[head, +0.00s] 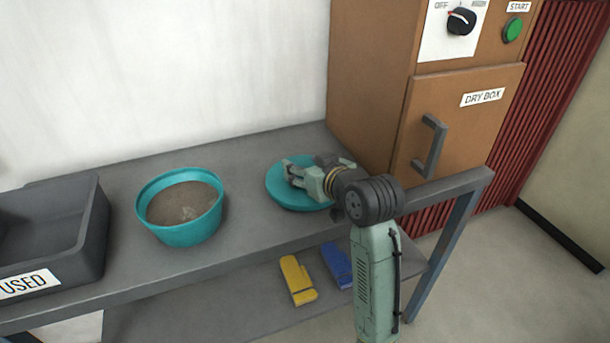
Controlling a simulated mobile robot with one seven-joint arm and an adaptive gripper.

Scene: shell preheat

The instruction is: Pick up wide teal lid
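The wide teal lid (280,195) is a round flat disc on the grey bench, right of the bowl and near the dry box. My gripper (291,174) is over the lid, with its fingers pointing left across the middle of it. My wrist and forearm hide the lid's right part. The fingers hide any knob or handle on the lid. I cannot tell whether the fingers are apart or closed on something, or whether they touch the lid.
A teal bowl (183,236) of grey-brown grains stands left of the lid. A dark bin (98,232) labelled USED is at far left. The brown dry box (465,115) with a closed door stands right. Yellow (297,280) and blue (337,266) mitts lie on the lower shelf.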

